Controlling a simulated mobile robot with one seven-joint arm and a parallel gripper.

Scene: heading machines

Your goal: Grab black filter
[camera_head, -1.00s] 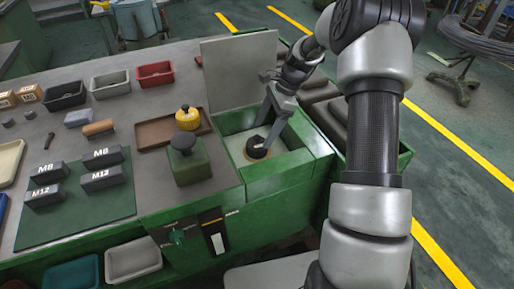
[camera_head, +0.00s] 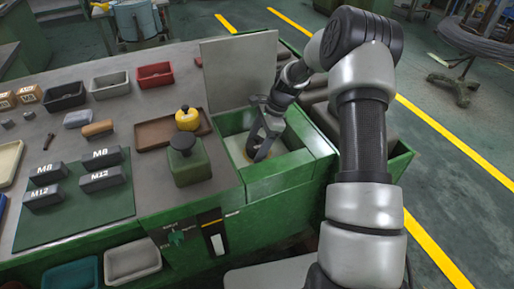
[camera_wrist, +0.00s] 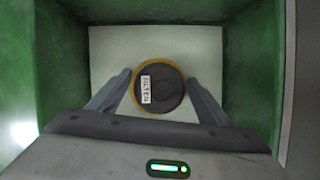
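The black filter (camera_wrist: 158,90) is round, with a white label reading FILTER and a yellowish ring around it. It sits on the pale floor of the green open box (camera_head: 301,164). My gripper (camera_wrist: 160,80) is open in the wrist view, one finger on each side of the filter. I cannot tell whether the fingers touch it. In the head view my gripper (camera_head: 257,148) is down inside the box, and it hides most of the filter.
The box's green walls stand close around my gripper. A raised grey lid (camera_head: 238,68) is behind it.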

